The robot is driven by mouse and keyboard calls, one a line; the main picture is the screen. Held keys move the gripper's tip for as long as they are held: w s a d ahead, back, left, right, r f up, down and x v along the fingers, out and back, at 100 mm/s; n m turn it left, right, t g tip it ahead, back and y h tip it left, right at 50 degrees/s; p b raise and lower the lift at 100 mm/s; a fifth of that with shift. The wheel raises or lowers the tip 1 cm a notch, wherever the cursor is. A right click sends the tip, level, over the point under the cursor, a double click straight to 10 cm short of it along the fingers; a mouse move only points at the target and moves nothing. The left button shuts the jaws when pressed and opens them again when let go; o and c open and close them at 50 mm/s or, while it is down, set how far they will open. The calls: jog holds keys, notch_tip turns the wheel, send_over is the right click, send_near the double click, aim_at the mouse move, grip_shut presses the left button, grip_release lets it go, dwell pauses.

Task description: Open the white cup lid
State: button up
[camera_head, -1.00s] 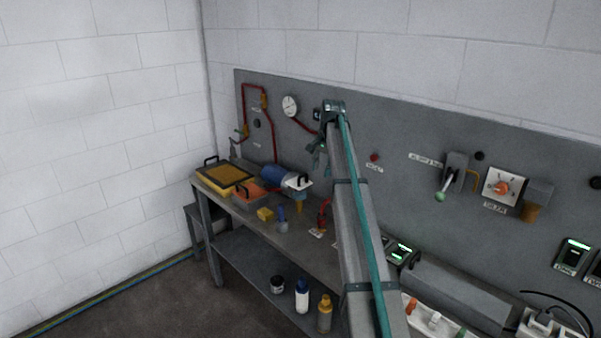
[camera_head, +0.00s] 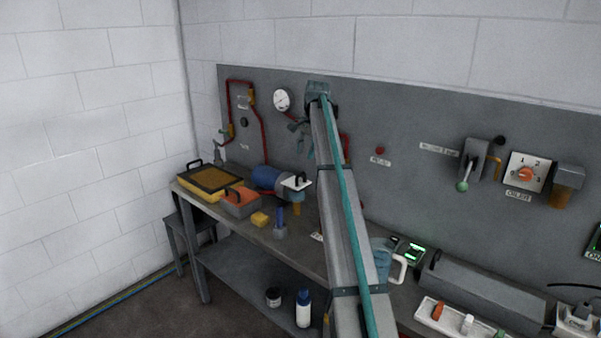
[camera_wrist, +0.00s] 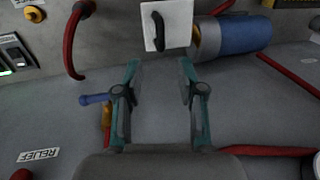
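A white square lid (camera_head: 301,186) with a black handle sits above the bench, beside a blue cylinder (camera_head: 266,177). In the wrist view the lid (camera_wrist: 178,38) is at the top, with its black handle facing me. An amber part shows under it in the head view; I cannot tell how they join. My gripper (camera_wrist: 160,66) is open, with its two teal-edged fingers apart and nothing between them. In the wrist view its fingertips lie just below the lid in the picture and do not visibly touch it. In the head view my gripper is small and dark near the wall panel.
A yellow-framed tray (camera_head: 210,179) and an orange-topped box (camera_head: 240,203) stand left on the bench. Red pipes (camera_head: 263,140) and a gauge (camera_head: 282,100) are on the panel.

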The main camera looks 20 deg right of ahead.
aim_at(302, 173)
jog(key=f, duration=0.3)
jog(key=w+f+p, duration=0.1)
jog(key=f, duration=0.4)
jog(key=shift+w+a+f+p, duration=0.3)
jog(key=shift+a+f+p, duration=0.05)
jog(key=shift+a+f, duration=0.05)
grip_shut()
